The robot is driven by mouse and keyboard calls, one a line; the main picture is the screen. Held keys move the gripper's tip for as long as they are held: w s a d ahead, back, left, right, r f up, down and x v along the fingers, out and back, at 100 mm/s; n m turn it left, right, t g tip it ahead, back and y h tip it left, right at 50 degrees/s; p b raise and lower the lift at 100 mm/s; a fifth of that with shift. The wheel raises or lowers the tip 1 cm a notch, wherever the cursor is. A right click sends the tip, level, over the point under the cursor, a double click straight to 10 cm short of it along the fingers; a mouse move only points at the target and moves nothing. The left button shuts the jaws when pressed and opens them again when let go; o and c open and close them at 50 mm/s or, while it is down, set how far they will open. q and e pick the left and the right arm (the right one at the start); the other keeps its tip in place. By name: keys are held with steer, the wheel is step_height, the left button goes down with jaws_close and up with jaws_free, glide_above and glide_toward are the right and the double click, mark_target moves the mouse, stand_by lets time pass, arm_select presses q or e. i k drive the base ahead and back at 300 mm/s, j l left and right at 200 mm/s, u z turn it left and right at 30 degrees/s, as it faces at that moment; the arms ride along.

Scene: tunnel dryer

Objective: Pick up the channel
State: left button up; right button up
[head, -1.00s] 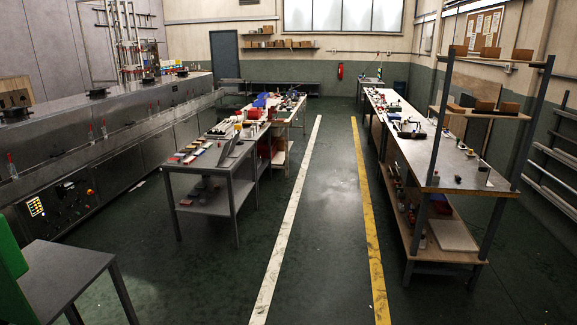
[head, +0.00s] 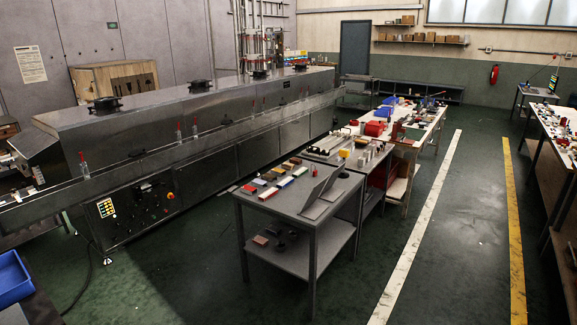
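I cannot make out which object is the channel. Small coloured blocks (head: 266,182) lie in rows on the near grey metal table (head: 287,208). Two thin grey upright panels (head: 323,187) stand tilted at this table's right side. Small dark and brown pieces (head: 262,240) lie on its lower shelf. Neither of my grippers is in view.
A long metal tunnel dryer (head: 187,128) runs along the left, with a lit control panel (head: 106,208). A blue bin (head: 13,279) is at the lower left. Another bench (head: 556,133) stands at the right edge. Open green floor lies between white (head: 425,220) and yellow (head: 514,235) lines.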

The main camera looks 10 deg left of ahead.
mark_target(268, 177)
steer(key=i+u, duration=0.25)
steer(key=i, duration=0.35)
steer(key=i+l+u, duration=0.15)
steer(key=i+u, duration=0.15)
steer(key=i, duration=0.35)
